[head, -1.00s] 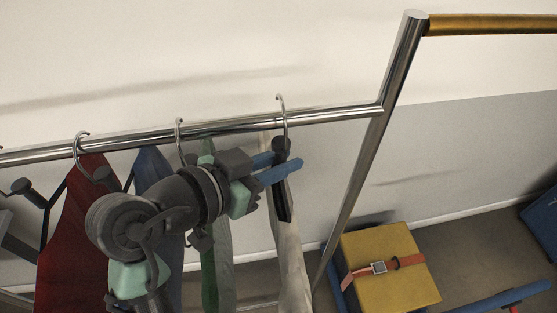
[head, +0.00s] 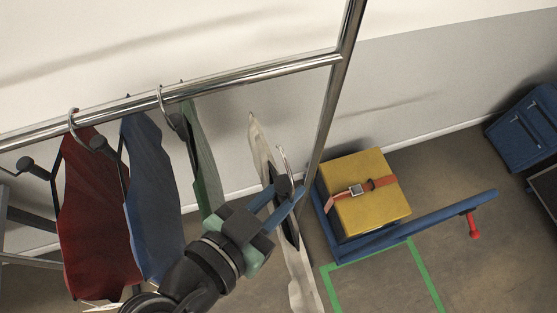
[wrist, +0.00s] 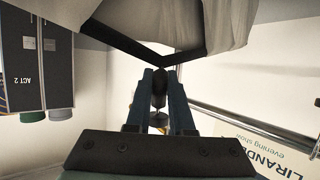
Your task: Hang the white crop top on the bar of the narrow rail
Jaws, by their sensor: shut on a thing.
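The white crop top (head: 301,275) hangs from a dark hanger with a metal hook (head: 286,160), edge-on in the head view. My gripper (head: 285,197) is shut on the dark neck of the hanger, just under the hook. The hook shows below the chrome bar (head: 230,82) and apart from it. In the wrist view the hanger neck (wrist: 159,88) sits between my blue fingers, with white cloth (wrist: 220,25) beyond. I cannot tell which rail is the narrow one.
Red (head: 90,220), blue (head: 152,200) and green (head: 203,160) garments hang left of the top on the chrome bar. The rail's upright (head: 330,100) stands close on the right. A strapped yellow box (head: 350,205) sits on a blue cart (head: 415,225) on the floor.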

